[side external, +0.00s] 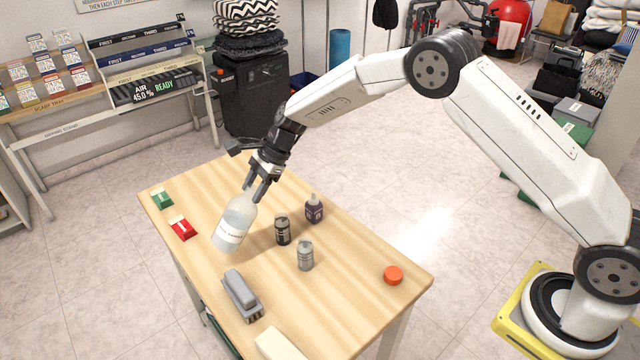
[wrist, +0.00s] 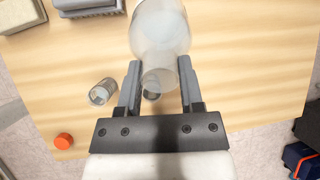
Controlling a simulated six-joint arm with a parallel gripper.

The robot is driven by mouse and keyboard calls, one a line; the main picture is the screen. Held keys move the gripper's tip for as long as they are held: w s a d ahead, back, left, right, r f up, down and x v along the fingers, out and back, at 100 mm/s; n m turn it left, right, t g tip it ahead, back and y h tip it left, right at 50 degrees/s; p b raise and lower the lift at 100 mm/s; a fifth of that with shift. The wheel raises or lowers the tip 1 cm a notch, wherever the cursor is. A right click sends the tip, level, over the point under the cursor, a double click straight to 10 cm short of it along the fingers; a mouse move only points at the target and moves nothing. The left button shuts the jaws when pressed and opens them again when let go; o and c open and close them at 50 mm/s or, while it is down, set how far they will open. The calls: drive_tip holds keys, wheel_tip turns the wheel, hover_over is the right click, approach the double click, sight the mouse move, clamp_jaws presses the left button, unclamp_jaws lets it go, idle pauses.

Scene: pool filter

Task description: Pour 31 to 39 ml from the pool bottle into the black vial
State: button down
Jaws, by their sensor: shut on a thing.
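The pool bottle (side external: 235,222) is clear with a white label and holds liquid in its lower part. My gripper (side external: 256,188) is shut on its neck in the side view. The bottle is slightly tilted; I cannot tell if its base touches the table. In the wrist view the bottle (wrist: 161,35) sits between the fingers of my gripper (wrist: 160,85). The black vial (side external: 283,230) stands upright to the right of the bottle. In the wrist view a small dark part (wrist: 152,96) behind the bottle neck may be this vial, mostly hidden.
A grey vial (side external: 305,255) stands close to the black vial, and a purple dropper bottle (side external: 314,209) stands behind. An orange cap (side external: 393,275) lies at the right. Red (side external: 183,229) and green (side external: 162,198) boxes lie left. A grey stapler-like object (side external: 242,293) lies in front.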

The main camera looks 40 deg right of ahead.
drive_tip(key=d+f+y, duration=0.1)
drive_tip(key=y, duration=0.2)
drive_tip(key=d+f+t+y, duration=0.1)
drive_tip(key=d+y, duration=0.1)
drive_tip(key=y, duration=0.1)
drive_tip(key=s+d+f+t+y, duration=0.1)
drive_tip(key=y, duration=0.2)
drive_tip(key=shift+d+f, duration=0.15)
drive_tip(key=shift+f, duration=0.25)
drive_tip(key=shift+s+d+f+t+y, duration=0.15)
drive_tip(key=shift+t+y, duration=0.35)
drive_tip(key=shift+y, duration=0.5)
idle(2.4)
idle(0.6)
